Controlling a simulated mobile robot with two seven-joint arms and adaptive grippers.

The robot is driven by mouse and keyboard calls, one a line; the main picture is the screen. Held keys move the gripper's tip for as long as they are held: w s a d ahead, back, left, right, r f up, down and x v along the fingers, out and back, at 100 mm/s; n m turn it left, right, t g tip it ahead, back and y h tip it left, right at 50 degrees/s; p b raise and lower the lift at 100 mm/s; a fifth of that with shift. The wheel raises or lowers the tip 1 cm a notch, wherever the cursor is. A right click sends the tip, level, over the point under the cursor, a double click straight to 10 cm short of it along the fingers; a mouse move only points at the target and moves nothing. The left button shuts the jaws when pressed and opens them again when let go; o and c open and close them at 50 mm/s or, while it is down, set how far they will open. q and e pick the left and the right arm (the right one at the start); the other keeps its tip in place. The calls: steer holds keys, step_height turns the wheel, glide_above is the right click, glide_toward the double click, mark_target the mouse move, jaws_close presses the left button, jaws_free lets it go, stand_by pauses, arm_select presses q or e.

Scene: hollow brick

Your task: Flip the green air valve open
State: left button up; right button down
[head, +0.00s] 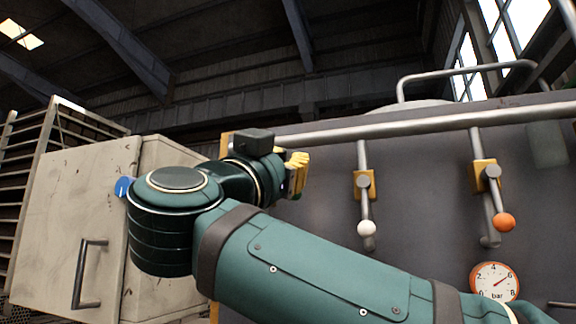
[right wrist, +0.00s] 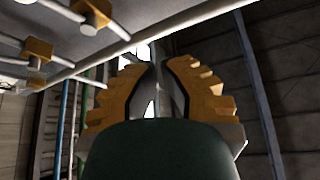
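My right gripper (head: 297,172) is at the centre-left of the head view, at the end of my green arm. In the right wrist view its yellow-ridged fingers (right wrist: 157,62) curve inward and come together at the tips, with nothing seen held. No green valve handle can be made out; it may be hidden behind my arm. A valve lever with a white knob (head: 367,228) hangs down to the right of the gripper, apart from it. A lever with an orange knob (head: 503,222) is farther right. My left gripper is not in view.
A blue knob (head: 122,187) shows at the left edge of my arm. A beige cabinet (head: 75,215) stands at the left. A horizontal pipe (head: 420,125) crosses above the valves on a grey panel. A pressure gauge (head: 494,281) is at lower right.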

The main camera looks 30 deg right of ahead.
steer(key=p+x, duration=0.2)
steer(key=x, duration=0.6)
steer(key=shift+w+f, duration=0.25)
steer(key=shift+f, duration=0.35)
steer(key=shift+w+f, duration=0.25)
steer(key=shift+f, duration=0.3)
steer(key=shift+w+f, duration=0.3)
steer(key=shift+f, duration=0.3)
steer(key=shift+f+b, duration=0.1)
steer(key=shift+b, duration=0.2)
